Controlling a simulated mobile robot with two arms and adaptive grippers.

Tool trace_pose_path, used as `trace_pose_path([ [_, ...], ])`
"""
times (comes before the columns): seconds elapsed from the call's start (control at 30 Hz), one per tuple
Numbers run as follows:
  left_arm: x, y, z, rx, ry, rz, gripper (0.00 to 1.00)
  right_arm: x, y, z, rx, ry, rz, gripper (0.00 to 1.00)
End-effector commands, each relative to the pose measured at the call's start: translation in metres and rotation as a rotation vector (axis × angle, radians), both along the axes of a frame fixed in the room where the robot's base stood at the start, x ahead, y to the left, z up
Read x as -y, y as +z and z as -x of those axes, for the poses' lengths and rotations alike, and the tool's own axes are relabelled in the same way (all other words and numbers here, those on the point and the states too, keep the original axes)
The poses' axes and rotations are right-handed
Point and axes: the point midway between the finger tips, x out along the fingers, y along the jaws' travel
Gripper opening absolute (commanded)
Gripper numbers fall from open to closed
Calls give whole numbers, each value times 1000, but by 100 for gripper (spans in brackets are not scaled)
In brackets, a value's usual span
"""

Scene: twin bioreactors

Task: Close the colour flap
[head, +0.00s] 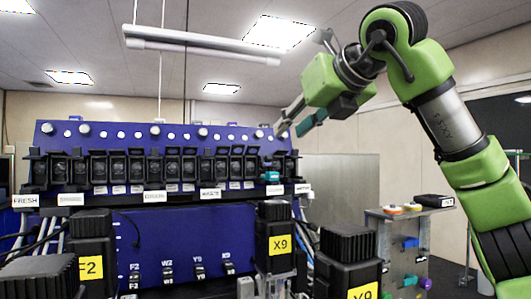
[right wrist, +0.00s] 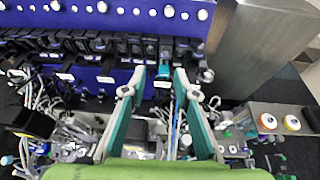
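The colour flap (head: 272,176) is a small teal piece near the right end of the row of black pump heads on the blue panel. It sits low on its pump head and seems to stick out forward, though it is too small to be sure of its angle. It also shows in the right wrist view (right wrist: 164,72), ahead of and between my fingertips. My right gripper (head: 288,130) is above the flap and apart from it. In the right wrist view my right gripper (right wrist: 158,80) has its teal-sided fingers spread, with nothing held. My left gripper is out of view.
Black pump heads (head: 137,167) stand close beside the flap. White labels (head: 210,194) run below the row. A grey stand (head: 385,235) with coloured parts is at the right.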

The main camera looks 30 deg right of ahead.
Motion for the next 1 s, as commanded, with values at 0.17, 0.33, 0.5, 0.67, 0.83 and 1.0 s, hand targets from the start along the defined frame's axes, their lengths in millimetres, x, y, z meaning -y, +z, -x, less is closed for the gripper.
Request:
trace_pose_path([
  [0.17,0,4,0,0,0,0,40,12,-2,-4,-13,-43,12,28],
  [0.33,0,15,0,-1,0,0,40,13,-12,-29,-16,-41,12,28],
  [0.5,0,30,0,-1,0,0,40,15,-25,-63,-16,-41,11,28],
  [0.67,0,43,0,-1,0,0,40,16,-37,-93,-16,-40,10,28],
  [0.83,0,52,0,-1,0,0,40,17,-47,-115,-14,-39,10,28],
  [1.0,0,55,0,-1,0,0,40,17,-52,-124,-11,-38,10,28],
])
